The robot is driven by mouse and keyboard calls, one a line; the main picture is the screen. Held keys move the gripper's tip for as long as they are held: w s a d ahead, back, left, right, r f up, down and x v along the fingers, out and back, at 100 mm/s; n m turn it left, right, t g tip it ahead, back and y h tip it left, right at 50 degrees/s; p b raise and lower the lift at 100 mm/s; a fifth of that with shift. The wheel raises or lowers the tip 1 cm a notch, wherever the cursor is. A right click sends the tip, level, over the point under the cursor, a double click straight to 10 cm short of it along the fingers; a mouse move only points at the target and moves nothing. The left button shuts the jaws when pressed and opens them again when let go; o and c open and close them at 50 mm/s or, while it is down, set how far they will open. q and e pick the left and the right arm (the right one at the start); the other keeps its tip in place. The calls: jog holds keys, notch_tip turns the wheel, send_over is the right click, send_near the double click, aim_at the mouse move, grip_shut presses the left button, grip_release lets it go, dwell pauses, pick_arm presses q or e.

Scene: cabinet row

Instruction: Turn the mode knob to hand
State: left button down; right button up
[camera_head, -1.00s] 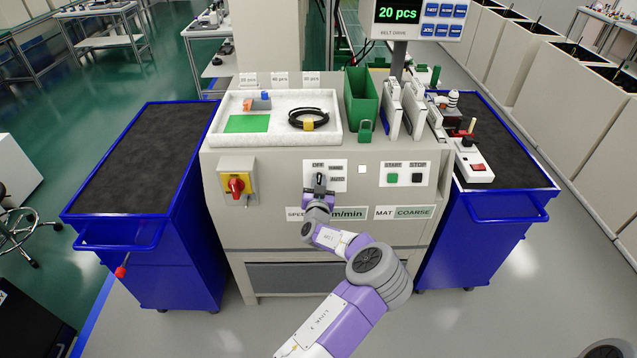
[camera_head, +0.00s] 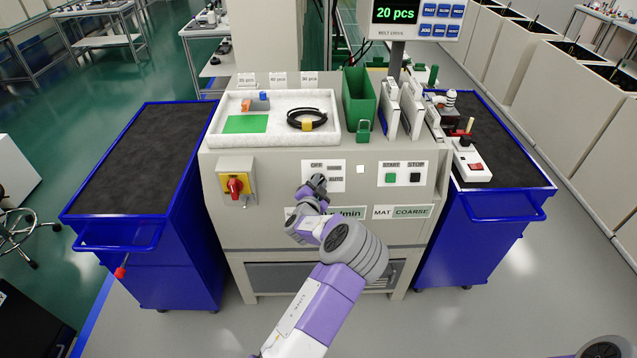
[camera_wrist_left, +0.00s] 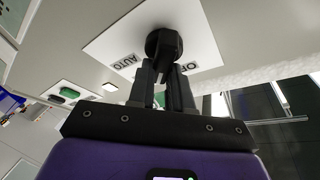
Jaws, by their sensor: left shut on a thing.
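The mode knob is black and sits on a white plate (camera_head: 335,168) marked OFF, HAND and AUTO on the machine's front. In the left wrist view the knob (camera_wrist_left: 163,43) is at the top middle, with AUTO to its left and OFF to its right. My left gripper (camera_head: 318,182) is at the knob, and in the wrist view its two fingers (camera_wrist_left: 164,72) are shut on it. The gripper covers most of the knob in the head view, and I cannot tell which label the knob points to. My right gripper is not in view.
A red knob on a yellow plate (camera_head: 236,185) is to the left. The START button (camera_head: 390,178) and STOP button (camera_head: 415,178) are to the right. A white tray (camera_head: 222,128) and a green bin (camera_head: 359,95) stand on top. Blue carts flank the machine.

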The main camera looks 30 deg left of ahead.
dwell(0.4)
pick_arm(q)
jog(key=c, duration=1)
grip_release()
jog(key=shift+c, duration=0.2)
jog(key=p+v, duration=0.1)
jog(key=v, duration=0.6)
jog(key=shift+s, duration=0.25)
